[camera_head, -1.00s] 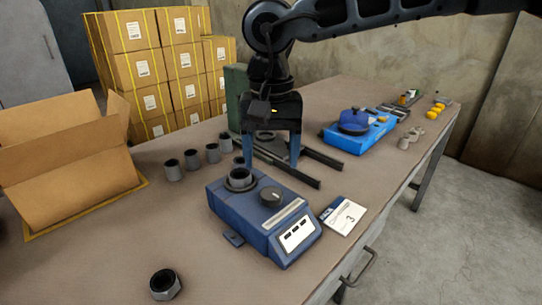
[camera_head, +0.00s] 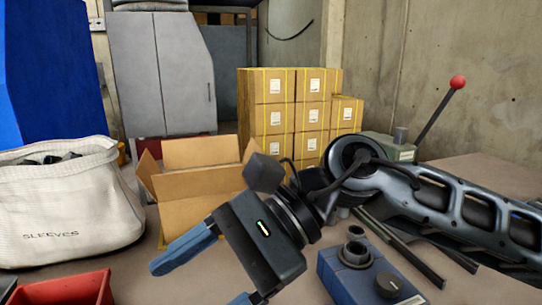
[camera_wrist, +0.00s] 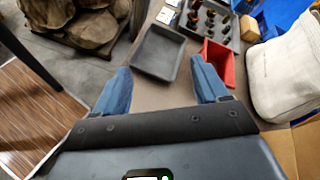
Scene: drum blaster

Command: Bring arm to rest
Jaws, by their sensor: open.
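My gripper (camera_head: 208,272) is in the lower middle of the head view, with its two blue fingers spread apart and pointing down to the left. Nothing shows between them. My dark arm reaches in from the right edge. In the wrist view my gripper (camera_wrist: 158,92) is open and empty, its fingers above the table's edge near a grey tray (camera_wrist: 160,52) and a red bin (camera_wrist: 218,60). In the head view the blue drum device (camera_head: 365,275) stands on the table to the right of the gripper, apart from it.
An open cardboard box (camera_head: 200,185) stands behind the gripper. A white sleeves bag (camera_head: 65,215) and a red bin (camera_head: 65,290) are at left. A red-knobbed lever (camera_head: 440,115) rises at right. Stacked cartons (camera_head: 295,105) stand behind. The wrist view shows brown sacks (camera_wrist: 82,22).

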